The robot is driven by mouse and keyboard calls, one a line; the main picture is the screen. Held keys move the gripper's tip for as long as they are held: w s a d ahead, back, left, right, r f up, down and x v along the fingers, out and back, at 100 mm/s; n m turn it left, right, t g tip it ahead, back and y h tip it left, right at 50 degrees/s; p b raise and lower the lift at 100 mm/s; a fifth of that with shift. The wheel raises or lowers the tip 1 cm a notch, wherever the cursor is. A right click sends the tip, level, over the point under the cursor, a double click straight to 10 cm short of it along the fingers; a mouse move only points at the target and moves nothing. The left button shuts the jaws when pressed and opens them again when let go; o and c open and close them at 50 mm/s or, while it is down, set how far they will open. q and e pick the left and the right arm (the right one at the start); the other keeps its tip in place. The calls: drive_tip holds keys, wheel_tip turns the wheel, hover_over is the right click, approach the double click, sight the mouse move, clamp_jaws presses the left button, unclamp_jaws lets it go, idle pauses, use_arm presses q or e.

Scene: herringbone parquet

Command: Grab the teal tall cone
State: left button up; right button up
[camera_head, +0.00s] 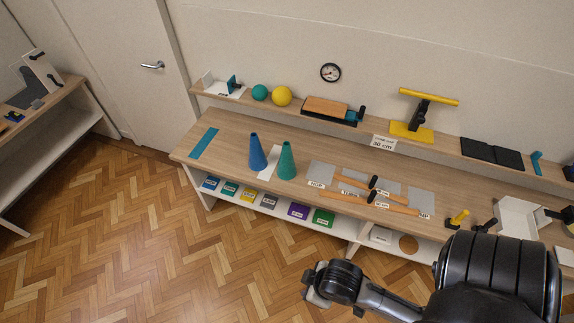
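The teal tall cone (287,161) stands upright on the wooden shelf top, just right of a blue tall cone (257,153). A white sheet (270,163) lies partly behind and between the two cones. My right arm comes in from the lower right. Its end, with what looks like the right gripper (316,288), is over the floor in front of the shelf, well below and apart from the teal cone. Its fingers are too small and turned away to tell open from shut. My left gripper is not in view.
On the wooden top (222,155), a teal strip (203,143) lies left of the cones; grey sheets and wooden-handled tools (385,203) lie right. A raised back ledge holds a teal ball (260,92), a yellow ball (282,96) and a yellow stand (412,131). The parquet floor (150,240) is clear.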

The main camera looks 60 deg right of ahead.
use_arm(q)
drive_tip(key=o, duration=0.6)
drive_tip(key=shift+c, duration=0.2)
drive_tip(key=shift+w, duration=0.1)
